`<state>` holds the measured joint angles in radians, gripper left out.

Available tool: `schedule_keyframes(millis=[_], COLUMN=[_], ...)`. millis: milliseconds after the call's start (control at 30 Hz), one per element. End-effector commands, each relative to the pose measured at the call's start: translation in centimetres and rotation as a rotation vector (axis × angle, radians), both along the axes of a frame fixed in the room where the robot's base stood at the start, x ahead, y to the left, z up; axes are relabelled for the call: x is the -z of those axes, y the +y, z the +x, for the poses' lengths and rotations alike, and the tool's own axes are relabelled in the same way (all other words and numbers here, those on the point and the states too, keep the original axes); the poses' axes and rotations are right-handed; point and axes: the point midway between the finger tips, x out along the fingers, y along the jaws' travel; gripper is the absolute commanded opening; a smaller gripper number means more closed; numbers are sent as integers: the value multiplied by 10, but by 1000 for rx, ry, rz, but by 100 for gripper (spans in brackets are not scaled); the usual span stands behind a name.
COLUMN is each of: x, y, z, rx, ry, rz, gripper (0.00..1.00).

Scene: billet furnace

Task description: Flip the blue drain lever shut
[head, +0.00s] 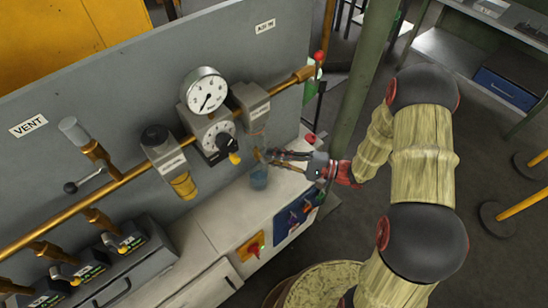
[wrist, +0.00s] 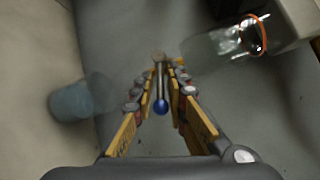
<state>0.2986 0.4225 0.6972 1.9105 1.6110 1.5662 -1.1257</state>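The blue drain lever (wrist: 161,105) shows in the wrist view as a thin grey stem with a round blue knob, pointing toward the camera. My gripper (wrist: 162,72) has one finger on each side of the stem, with narrow gaps visible between. It appears partly open and not clamped on the lever. In the head view my gripper (head: 267,156) is at the lower end of a clear bowl (head: 258,132) under a grey filter housing (head: 251,98). The lever cannot be made out there. The clear bowl also shows in the wrist view (wrist: 212,44), right of the fingers.
A bluish translucent cup (head: 259,178) stands on the pale cabinet top just below my gripper; it also shows left of the fingers in the wrist view (wrist: 72,102). A round gauge (head: 205,90) and brass pipe are to the left. A green post (head: 365,85) stands right.

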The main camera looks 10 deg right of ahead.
Motion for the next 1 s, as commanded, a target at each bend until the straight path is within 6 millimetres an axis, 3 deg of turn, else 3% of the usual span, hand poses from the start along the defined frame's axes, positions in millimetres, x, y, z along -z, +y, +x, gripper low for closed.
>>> schedule_keyframes(millis=[233,1000], x=[0,-1], y=[0,0], z=[0,0], rx=[0,0], ry=[0,-2], rz=[0,0], gripper=[0,0])
